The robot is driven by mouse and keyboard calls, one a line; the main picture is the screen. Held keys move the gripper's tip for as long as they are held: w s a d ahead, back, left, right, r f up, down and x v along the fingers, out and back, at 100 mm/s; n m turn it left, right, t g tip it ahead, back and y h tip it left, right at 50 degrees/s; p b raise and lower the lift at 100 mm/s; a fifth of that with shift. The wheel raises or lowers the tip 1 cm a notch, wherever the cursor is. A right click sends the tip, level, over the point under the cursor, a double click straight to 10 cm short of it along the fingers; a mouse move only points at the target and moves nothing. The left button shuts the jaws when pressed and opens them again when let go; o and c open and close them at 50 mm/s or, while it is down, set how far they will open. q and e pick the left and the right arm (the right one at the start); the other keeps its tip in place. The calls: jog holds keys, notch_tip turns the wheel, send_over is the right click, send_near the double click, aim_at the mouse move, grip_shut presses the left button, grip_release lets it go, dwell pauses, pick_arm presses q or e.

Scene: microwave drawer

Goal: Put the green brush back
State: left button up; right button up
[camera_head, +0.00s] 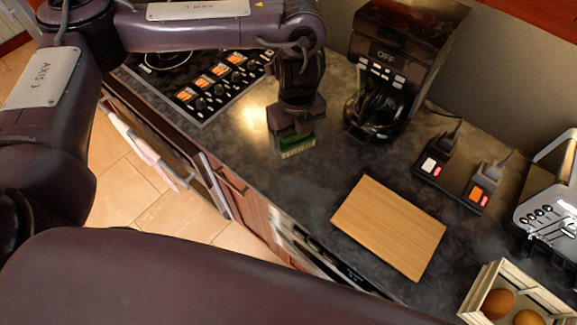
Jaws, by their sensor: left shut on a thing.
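The green brush (297,147) has a green body with pale bristles facing down. My left gripper (294,132) is shut on it from above, and its fingers are mostly hidden by the gripper body. The brush is over the dark countertop, between the stove and the coffee maker. I cannot tell whether the bristles touch the counter. My right gripper does not show.
A wooden cutting board (390,226) lies on the countertop (300,200). A black coffee maker (385,70) stands behind. A power strip (455,180), a toaster (553,205) and a crate (481,293) with eggs are at right. The stove (205,95) is at left.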

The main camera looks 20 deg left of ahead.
pick_arm(q)
send_over(293, 178)
notch_tip(293, 178, down, 7)
notch_tip(293, 178, down, 4)
jog(key=shift+w+r, duration=0.1)
jog(key=shift+r, duration=0.05)
jog(key=shift+f, duration=0.25)
notch_tip(293, 178, down, 4)
jog(key=shift+f+p, duration=0.1)
jog(key=shift+p, duration=0.55)
jog(key=shift+f, duration=0.1)
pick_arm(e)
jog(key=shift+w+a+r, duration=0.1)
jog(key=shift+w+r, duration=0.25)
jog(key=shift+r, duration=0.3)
pick_arm(q)
jog(key=shift+f, duration=0.1)
jog(key=shift+f, duration=0.15)
jog(key=o, duration=0.9)
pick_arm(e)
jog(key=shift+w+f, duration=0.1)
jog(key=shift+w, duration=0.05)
pick_arm(q)
jog(key=shift+o, duration=0.2)
